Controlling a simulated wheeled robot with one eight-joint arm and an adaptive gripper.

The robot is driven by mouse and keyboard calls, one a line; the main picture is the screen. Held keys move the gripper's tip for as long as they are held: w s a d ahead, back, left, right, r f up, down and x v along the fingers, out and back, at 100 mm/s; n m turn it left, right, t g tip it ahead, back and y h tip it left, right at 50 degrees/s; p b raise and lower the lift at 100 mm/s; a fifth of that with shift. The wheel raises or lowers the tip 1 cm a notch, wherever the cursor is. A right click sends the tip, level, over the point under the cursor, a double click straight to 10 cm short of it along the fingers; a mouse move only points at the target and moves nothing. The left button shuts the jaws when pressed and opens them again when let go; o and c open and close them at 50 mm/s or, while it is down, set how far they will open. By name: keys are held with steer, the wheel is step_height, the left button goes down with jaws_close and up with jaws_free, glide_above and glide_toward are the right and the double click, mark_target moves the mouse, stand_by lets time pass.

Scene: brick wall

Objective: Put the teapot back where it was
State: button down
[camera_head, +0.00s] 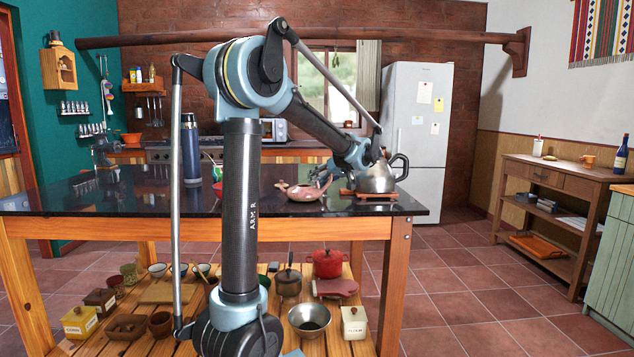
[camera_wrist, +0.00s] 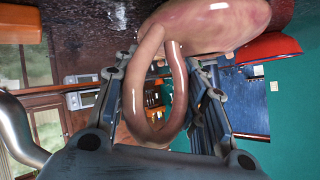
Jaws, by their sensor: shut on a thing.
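The pink teapot (camera_head: 302,192) is at the table's right part in the head view, just left of the steel kettle. In the wrist view its glossy body (camera_wrist: 225,22) fills the upper part and its looped handle (camera_wrist: 177,85) hangs between the fingers. My gripper (camera_wrist: 168,92) is shut on that handle. In the head view my gripper (camera_head: 326,174) is small and partly hidden, at the teapot's right side. The teapot looks roughly upright in the head view; I cannot tell whether its base touches the table.
The steel kettle (camera_head: 375,179) stands on a wooden trivet (camera_head: 369,194) close to the right of my gripper. The tabletop's middle front is mostly clear.

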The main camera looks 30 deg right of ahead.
steer(key=c, duration=1)
jaws_free()
steer(key=shift+o, duration=0.2)
steer(key=v, duration=1.2)
steer(key=shift+a, duration=0.1)
